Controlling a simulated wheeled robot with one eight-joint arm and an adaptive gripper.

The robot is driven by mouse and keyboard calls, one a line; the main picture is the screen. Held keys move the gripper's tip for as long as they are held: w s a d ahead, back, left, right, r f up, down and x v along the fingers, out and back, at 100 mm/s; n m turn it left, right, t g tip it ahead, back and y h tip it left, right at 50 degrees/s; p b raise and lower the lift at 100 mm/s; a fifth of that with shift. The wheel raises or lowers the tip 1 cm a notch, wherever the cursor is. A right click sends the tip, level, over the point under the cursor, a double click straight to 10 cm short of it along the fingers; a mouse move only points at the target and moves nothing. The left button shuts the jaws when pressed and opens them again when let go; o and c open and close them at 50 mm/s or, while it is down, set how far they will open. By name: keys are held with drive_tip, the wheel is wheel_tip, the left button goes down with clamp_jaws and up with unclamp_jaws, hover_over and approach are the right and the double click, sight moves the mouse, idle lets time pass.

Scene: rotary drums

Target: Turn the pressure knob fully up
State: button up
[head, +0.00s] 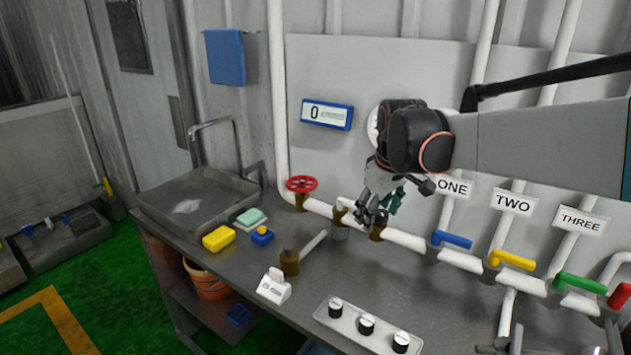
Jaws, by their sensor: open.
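A pale panel (348,325) with three black-and-white knobs lies at the front of the grey bench. They are the left knob (336,307), the middle knob (366,324) and the right knob (400,342). Their labels are too small to read, so I cannot tell which is the pressure knob. My gripper (370,215) is open, by the pipe along the back of the bench. It is above and behind the knob panel in the picture, apart from it. I cannot tell whether it touches the brown pipe fitting (378,232) beside it.
A red valve wheel (301,184) sits on the pipe, left of my gripper. A blue display (327,114) reads 0. Blue (452,239), yellow (511,260) and green (579,282) lever handles line the right. A white tag (273,287) and yellow sponge (219,238) stand left of the knobs.

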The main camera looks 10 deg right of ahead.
drive_tip(key=w+d+n+g+p, duration=0.25)
drive_tip(key=w+d+p, duration=0.3)
drive_tip(key=w, duration=0.65)
drive_tip(key=n+p, duration=0.3)
drive_tip(key=p, duration=0.2)
approach(382, 212)
drive_tip(key=shift+w+a+f+m+g, duration=0.2)
drive_tip(key=shift+w+f+m+g, duration=0.05)
drive_tip(key=shift+g, duration=0.2)
drive_tip(key=shift+w+d+f+p, duration=0.1)
drive_tip(key=shift+d+f+p, duration=0.1)
drive_tip(key=shift+f, duration=0.1)
drive_tip(key=shift+w+d+f+p, duration=0.1)
drive_tip(key=shift+f+p, duration=0.05)
drive_tip(key=shift+f, duration=0.15)
wheel_tip(382, 212, down, 7)
drive_tip(key=shift+f+b, duration=0.2)
drive_tip(key=shift+b, duration=0.1)
drive_tip(key=c, duration=1.1)
